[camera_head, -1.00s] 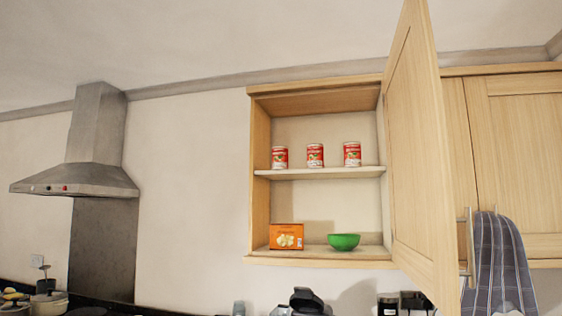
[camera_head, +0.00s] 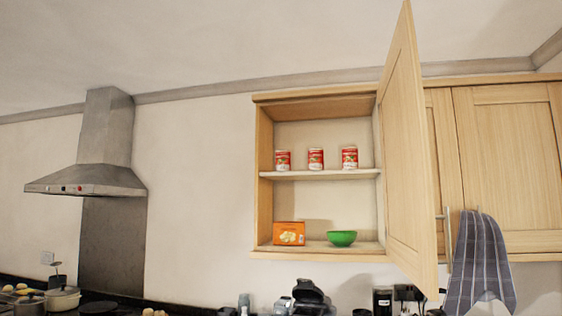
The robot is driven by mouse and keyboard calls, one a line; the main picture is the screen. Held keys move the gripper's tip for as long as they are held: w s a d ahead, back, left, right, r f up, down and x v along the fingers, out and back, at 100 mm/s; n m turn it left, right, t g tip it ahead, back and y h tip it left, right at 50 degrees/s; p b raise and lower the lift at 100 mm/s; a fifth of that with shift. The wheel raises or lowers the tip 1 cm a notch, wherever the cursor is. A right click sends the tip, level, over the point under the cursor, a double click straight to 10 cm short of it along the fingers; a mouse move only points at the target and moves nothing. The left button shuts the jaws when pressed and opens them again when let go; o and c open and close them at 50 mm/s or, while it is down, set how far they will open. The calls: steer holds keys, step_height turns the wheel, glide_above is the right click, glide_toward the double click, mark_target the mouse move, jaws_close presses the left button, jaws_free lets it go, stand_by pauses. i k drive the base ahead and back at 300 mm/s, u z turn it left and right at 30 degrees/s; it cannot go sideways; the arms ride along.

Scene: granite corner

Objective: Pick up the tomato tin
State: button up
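Three red-and-white tins stand upright in a row on the middle shelf (camera_head: 318,175) of the open wall cabinet: a left tin (camera_head: 283,160), a middle tin (camera_head: 316,159) and a right tin (camera_head: 349,157). They look alike, and their labels are too small to read, so I cannot tell which is the tomato tin. Gaps separate the tins. My gripper is not in view.
An orange box (camera_head: 289,233) and a green bowl (camera_head: 342,238) stand on the cabinet's bottom. The cabinet door (camera_head: 406,150) stands open on the right. A striped towel (camera_head: 481,265) hangs beside it. A range hood (camera_head: 95,170) is left. Several items crowd the counter below.

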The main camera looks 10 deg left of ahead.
mark_target(283, 156)
steer(key=k, duration=0.15)
steer(key=u, duration=2.05)
steer(key=i, duration=1.2)
steer(key=z, duration=1.4)
